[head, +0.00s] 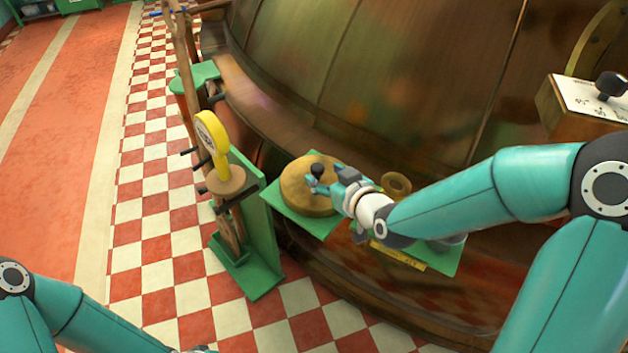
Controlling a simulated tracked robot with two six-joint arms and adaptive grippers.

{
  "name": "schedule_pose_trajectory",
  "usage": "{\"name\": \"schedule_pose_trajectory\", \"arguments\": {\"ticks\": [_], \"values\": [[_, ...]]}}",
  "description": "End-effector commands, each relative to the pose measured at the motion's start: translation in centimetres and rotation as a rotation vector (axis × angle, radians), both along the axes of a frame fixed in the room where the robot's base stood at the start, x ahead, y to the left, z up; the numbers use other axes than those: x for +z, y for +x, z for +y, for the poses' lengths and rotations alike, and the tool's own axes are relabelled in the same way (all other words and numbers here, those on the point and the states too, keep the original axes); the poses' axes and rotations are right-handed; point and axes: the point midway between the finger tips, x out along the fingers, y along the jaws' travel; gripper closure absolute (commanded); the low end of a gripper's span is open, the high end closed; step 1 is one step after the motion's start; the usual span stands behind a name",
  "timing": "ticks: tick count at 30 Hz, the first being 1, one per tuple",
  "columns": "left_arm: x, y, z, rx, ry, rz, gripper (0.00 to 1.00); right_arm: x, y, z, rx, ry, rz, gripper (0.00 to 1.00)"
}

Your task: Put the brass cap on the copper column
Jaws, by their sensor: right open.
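The brass cap (300,198) looks like a wide, round, flat disc with a black knob (317,170) on top. It rests on a green shelf (322,226) beside the big copper kettle. My right gripper (318,183) is open, with its fingers at the knob over the cap; I cannot tell whether they touch it. A small brass ring-shaped opening (399,182) shows just right of my right wrist. It may be the top of the copper column, but my arm hides what is below it. My left arm is at the lower left, its fingers out of frame.
The copper kettle (390,70) fills the back. A green stand (255,225) with a yellow-rimmed gauge (212,140) rises left of the cap. A second green shelf (447,262) with a yellow label lies under my right forearm. A box with a black-knobbed lever (590,100) is at right.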

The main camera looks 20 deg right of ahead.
Motion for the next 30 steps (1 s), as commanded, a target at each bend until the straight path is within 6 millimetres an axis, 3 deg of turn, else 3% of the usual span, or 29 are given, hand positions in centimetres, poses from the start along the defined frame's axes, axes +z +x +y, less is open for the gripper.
{"name": "schedule_pose_trajectory", "arguments": {"ticks": [7, 16, 27, 30], "values": [[-0.5, 0.0, 0.0, 0.0, 0.0, 0.0, 1.0, -1.2, 3.2, 0.8, 0.002, -0.001, 0.002, 0.39], [-0.4, 0.0, 0.0, 0.0, 0.0, 0.0, 1.0, -1.3, 3.7, 0.9, 0.001, -0.001, 0.001, 0.39], [-0.4, 0.0, 0.0, 0.0, 0.0, 0.0, 1.0, -1.3, 3.6, 0.8, 0.001, 0.0, 0.001, 0.99], [-0.4, 0.0, 0.0, 0.0, 0.0, 0.0, 1.0, -1.3, 3.6, 0.8, 0.001, 0.0, 0.001, 1.0]]}}
